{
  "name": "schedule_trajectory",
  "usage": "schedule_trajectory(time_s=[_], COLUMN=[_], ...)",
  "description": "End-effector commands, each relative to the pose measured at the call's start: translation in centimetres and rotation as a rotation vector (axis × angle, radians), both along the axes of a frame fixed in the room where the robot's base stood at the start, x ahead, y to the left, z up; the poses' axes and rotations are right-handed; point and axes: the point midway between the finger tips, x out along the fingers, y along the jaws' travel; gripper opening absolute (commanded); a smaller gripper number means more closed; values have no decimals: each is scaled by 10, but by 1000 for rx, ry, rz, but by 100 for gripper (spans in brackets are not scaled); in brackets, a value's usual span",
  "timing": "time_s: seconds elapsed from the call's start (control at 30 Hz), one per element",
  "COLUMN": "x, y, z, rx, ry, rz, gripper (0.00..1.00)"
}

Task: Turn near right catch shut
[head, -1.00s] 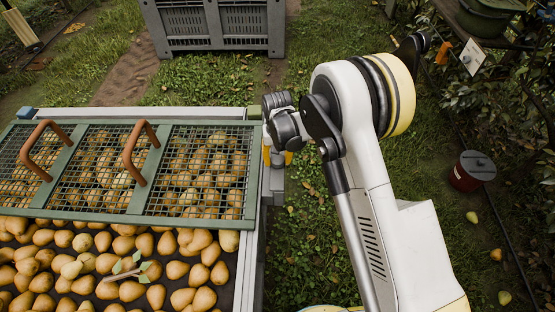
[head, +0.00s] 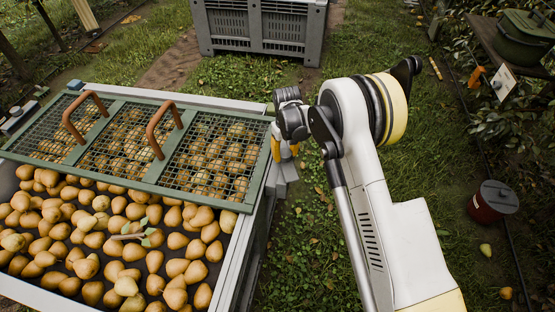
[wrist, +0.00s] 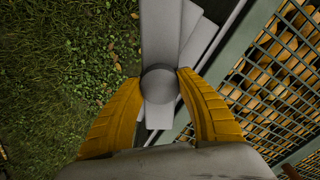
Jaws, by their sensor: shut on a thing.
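The catch (wrist: 160,84), a grey flat bar with a round knob, is at the right end of the green mesh lid (head: 251,195). It also shows partly in the head view, as grey metal (head: 288,172) just below the fingers. My gripper (wrist: 161,80) has its yellow fingers closed around the knob, one on each side. In the head view my gripper (head: 284,150) points down at the lid's right edge, and its wrist hides part of the catch. The lid also shows at right in the wrist view (wrist: 232,50), beside the catch.
The lid has two brown handles (head: 160,120) and covers the far part of a tray (head: 232,262) full of pears. A grey crate (head: 262,45) stands behind. A red pot (head: 487,205) stands on the grass at right. Grass right of the tray is open.

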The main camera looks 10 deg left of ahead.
Motion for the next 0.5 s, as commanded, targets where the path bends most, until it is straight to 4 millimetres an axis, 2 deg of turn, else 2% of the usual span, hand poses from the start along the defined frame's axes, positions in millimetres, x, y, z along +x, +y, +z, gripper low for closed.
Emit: schedule_trajectory(time_s=[0.5], x=[0], y=[1], z=[0], rx=[0], ry=[-1], rz=[488], gripper=[1])
